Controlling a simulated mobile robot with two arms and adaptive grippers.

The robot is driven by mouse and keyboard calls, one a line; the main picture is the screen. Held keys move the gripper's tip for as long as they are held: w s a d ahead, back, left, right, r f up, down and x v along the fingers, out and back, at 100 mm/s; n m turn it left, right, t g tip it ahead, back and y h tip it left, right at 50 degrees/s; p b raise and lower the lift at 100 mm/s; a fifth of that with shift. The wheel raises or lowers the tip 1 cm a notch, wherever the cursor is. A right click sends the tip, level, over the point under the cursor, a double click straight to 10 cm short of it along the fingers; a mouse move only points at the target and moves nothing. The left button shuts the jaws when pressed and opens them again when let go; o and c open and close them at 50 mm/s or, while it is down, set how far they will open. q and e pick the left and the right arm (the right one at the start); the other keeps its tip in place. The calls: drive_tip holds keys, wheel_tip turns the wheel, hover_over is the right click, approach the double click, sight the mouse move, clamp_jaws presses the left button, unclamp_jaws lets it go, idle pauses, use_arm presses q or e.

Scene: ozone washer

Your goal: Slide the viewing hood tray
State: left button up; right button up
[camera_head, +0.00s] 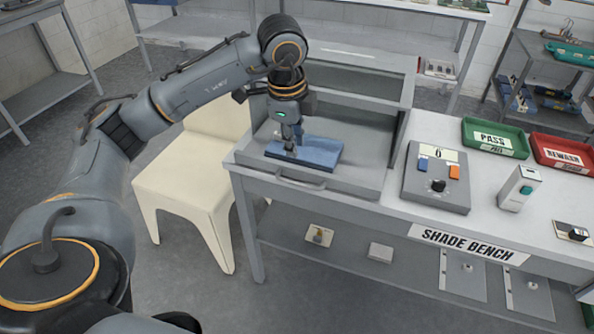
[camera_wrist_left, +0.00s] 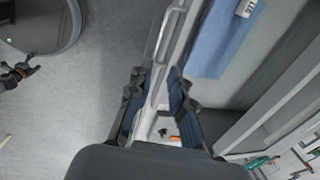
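The grey viewing hood tray (camera_head: 350,181) sits at the left end of the shade bench, under the open-fronted hood (camera_head: 402,95). A bar handle (camera_head: 300,183) runs along the tray's front edge, and a blue cloth swatch (camera_head: 318,152) lies on the tray. My left gripper (camera_head: 290,146) points down and appears over the swatch in the head view. In the left wrist view my left gripper (camera_wrist_left: 155,108) is open, with the handle (camera_wrist_left: 168,50) running toward the gap between its fingers. Contact cannot be told. My right gripper is not in view.
A control box (camera_head: 437,178) with a knob stands right of the tray. Green PASS (camera_head: 494,138) and red REWASH (camera_head: 562,152) trays lie further right. A cream chair (camera_head: 190,180) stands left of the bench. Floor in front of the bench is clear.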

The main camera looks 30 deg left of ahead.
sight(297, 184)
use_arm(q)
drive_tip(key=f, duration=0.4)
drive_tip(key=w+f, duration=0.1)
drive_tip(key=f, duration=0.4)
drive_tip(key=w+a+f, duration=0.1)
drive_tip(key=f, duration=0.3)
drive_tip(key=shift+w+f+p, duration=0.2)
drive_tip(key=shift+f+p, duration=0.05)
drive_tip(key=shift+p, duration=0.15)
drive_tip(key=shift+d, duration=0.1)
clamp_jaws()
